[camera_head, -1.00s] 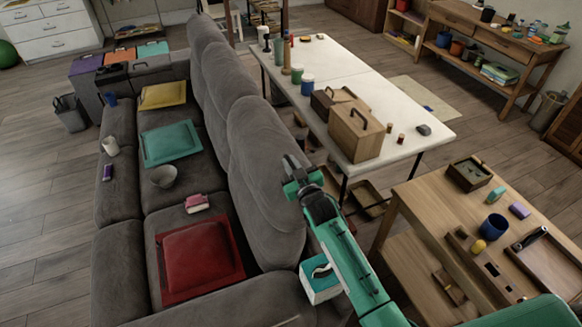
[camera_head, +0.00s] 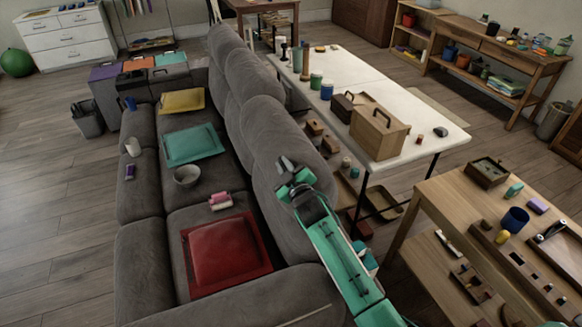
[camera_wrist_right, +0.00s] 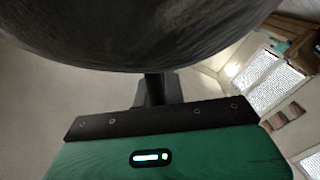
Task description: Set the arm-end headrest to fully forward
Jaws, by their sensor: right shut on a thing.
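The arm-end headrest (camera_head: 272,142) is the nearest of the grey padded headrests along the sofa's back, by the near armrest. It stands roughly upright; its exact tilt is hard to tell. My right gripper (camera_head: 289,172), green with dark fingers, is at its right-hand side and shut on it. The fingertips are partly hidden against the grey padding. In the right wrist view the headrest (camera_wrist_right: 150,30) fills the top as a dark grey curved mass, with a dark finger (camera_wrist_right: 155,90) reaching up to it. My left gripper is out of view.
The sofa seat holds a red cushion (camera_head: 227,252), a teal cushion (camera_head: 192,145), a yellow cushion (camera_head: 182,101) and a grey bowl (camera_head: 186,177). A white table (camera_head: 400,95) with a wooden box (camera_head: 378,128) stands behind the sofa. A wooden bench (camera_head: 440,205) is at the right.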

